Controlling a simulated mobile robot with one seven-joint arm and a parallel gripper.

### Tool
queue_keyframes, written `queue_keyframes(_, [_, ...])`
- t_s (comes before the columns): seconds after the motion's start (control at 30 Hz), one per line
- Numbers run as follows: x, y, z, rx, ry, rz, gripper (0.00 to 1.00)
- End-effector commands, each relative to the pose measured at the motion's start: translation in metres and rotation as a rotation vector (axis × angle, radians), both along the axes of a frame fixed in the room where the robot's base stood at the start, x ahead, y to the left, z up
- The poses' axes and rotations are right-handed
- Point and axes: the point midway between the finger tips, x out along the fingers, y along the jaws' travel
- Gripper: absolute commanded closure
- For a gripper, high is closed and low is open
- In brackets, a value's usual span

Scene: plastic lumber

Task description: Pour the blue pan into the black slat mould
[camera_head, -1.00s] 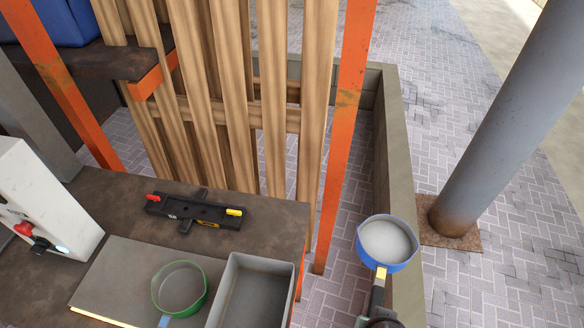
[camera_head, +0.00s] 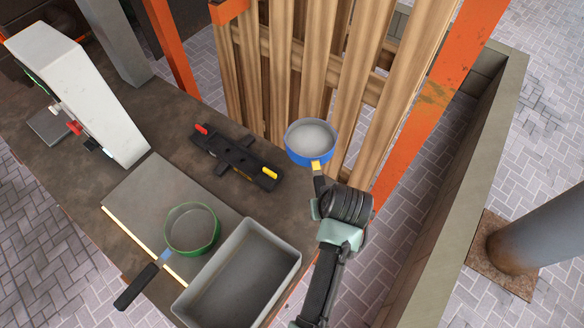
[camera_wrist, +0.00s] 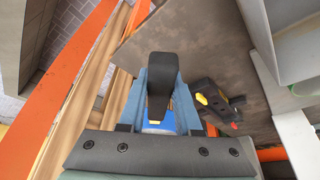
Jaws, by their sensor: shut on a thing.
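The blue pan (camera_head: 307,155) is held up beside the bench's back right edge, in front of the wooden slats. It looks about level and holds pale grey material. My gripper (camera_head: 318,201) is shut on its dark handle, which also shows between my fingers in the wrist view (camera_wrist: 160,92). Only a little of the pan's blue side shows there. The black slat mould (camera_head: 236,162) lies flat on the bench, left of and apart from the pan. It has a red clamp at one end and a yellow one at the other. It shows right of my fingers in the wrist view (camera_wrist: 216,100).
A green pan (camera_head: 192,248) sits on a grey plate (camera_head: 135,195) at the front of the bench. A grey open bin (camera_head: 290,262) stands beside it. A white machine (camera_head: 85,85) is at the left. An orange post (camera_head: 440,95) and wooden slats (camera_head: 360,75) rise behind the pan.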

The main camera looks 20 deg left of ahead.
Motion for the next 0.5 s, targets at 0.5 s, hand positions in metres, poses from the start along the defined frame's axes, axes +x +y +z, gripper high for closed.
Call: queue_keyframes(0.5, [0.07,0.091,-0.002,0.004,-0.009,0.466,1.0])
